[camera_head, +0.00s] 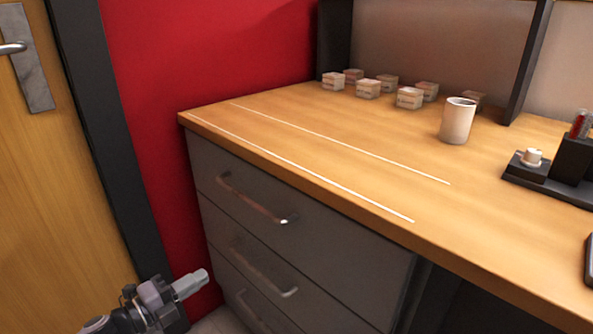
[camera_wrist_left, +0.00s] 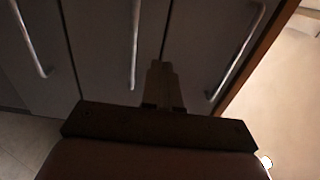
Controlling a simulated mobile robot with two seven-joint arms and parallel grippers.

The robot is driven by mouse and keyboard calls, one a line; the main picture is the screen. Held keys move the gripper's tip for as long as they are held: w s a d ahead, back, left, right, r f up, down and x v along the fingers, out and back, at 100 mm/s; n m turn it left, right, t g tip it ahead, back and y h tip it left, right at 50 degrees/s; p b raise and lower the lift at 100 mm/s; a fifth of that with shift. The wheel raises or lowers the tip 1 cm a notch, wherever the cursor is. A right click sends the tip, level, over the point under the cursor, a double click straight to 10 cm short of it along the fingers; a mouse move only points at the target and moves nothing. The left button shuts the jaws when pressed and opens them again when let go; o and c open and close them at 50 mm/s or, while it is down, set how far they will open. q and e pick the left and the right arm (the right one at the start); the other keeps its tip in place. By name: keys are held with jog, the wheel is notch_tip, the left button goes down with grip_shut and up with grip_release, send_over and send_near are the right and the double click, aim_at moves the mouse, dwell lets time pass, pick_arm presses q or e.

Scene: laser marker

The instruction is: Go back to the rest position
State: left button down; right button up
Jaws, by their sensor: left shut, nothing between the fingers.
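My left gripper (camera_head: 191,283) is at the bottom left of the head view, low in front of the drawer unit and below the tabletop. Its fingers are together and empty. In the left wrist view the shut fingers (camera_wrist_left: 161,84) show dark against the grey drawer fronts, apart from the handles as far as I can tell. My right gripper is in neither view.
A wooden desk (camera_head: 330,150) with two white lines stands over grey drawers (camera_head: 310,240) with metal handles. Several small boxes (camera_head: 368,89), a white cup (camera_head: 457,121) and a black organizer (camera_head: 545,175) stand on it. A wooden door (camera_head: 45,190) is at left.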

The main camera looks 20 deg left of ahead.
pick_arm(q)
jog(key=s+d+f+n+g+y, duration=0.25)
jog(key=s+d+n, duration=0.25)
jog(key=d+n, duration=0.6)
jog(key=s+d+f+n+g+y, duration=0.1)
jog(key=s+d+n+g, duration=0.3)
jog(key=d+n, duration=0.6)
jog(key=s+a+r+p, duration=0.1)
jog(key=s+r+p, duration=0.1)
jog(key=r+p, duration=0.5)
jog(key=s+a+r+y+p, duration=0.1)
jog(key=r+p, duration=0.5)
jog(key=p, duration=1.1)
jog(key=shift+s+a+r+m, duration=0.4)
jog(key=shift+s+a, duration=0.05)
jog(key=shift+s, duration=0.2)
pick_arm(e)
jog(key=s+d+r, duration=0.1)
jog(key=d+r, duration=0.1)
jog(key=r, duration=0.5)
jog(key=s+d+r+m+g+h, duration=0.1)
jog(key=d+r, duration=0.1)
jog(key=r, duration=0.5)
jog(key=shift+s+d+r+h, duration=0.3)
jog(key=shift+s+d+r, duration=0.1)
